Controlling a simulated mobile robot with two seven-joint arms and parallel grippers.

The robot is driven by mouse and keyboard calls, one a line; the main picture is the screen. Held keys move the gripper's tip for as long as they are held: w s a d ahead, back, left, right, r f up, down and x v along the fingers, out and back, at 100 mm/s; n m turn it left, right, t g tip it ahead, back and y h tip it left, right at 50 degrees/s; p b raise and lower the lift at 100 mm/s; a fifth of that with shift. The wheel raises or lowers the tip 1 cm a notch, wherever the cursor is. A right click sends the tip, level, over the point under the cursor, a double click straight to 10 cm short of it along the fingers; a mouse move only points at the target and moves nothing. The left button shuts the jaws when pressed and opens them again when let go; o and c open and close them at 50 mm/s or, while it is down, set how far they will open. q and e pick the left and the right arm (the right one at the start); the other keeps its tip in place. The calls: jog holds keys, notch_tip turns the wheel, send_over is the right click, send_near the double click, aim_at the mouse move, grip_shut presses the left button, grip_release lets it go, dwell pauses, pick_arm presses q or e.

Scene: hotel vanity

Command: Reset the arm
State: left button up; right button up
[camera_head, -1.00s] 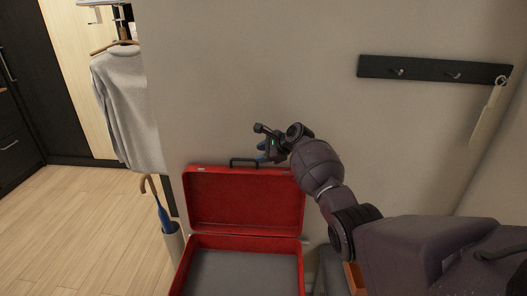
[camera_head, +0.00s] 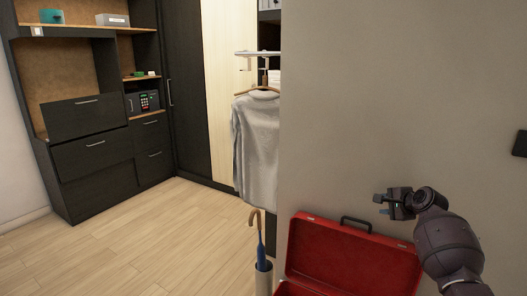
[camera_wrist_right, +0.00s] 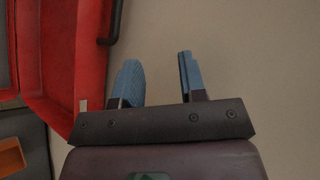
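My right arm comes in from the lower right in the head view, with its right gripper (camera_head: 381,204) raised in front of the wall, beside the open red suitcase (camera_head: 352,262). In the right wrist view the two blue fingers of the right gripper (camera_wrist_right: 157,75) stand apart with nothing between them but the plain wall behind. The suitcase's red shell (camera_wrist_right: 62,60) and black handle show at the left of that view. My left gripper is not in view.
A dark cabinet (camera_head: 95,160) with a safe (camera_head: 148,101) stands at the far left. The wooden floor (camera_head: 150,235) between is clear.

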notch_tip(320, 180, up, 4)
jog(key=a+n+t+h, duration=0.2)
jog(key=n+t, duration=0.1)
jog(key=n, duration=0.3)
jog(key=s+a+f+n, duration=0.3)
jog(key=s+f, duration=0.6)
jog(key=s, duration=0.6)
jog(key=s+a+f+n+g+h, duration=0.1)
jog(key=s+a+f+n, duration=0.2)
jog(key=s+f, duration=0.6)
jog(key=s+a+f+n+g, duration=0.1)
jog(key=s+a+f+n, duration=0.3)
jog(key=s, duration=1.9)
notch_tip(320, 180, down, 6)
jog(key=shift+r+n+h, duration=0.2)
jog(key=shift+n+h, duration=0.1)
jog(key=shift+n, duration=0.3)
jog(key=shift+s+a, duration=0.1)
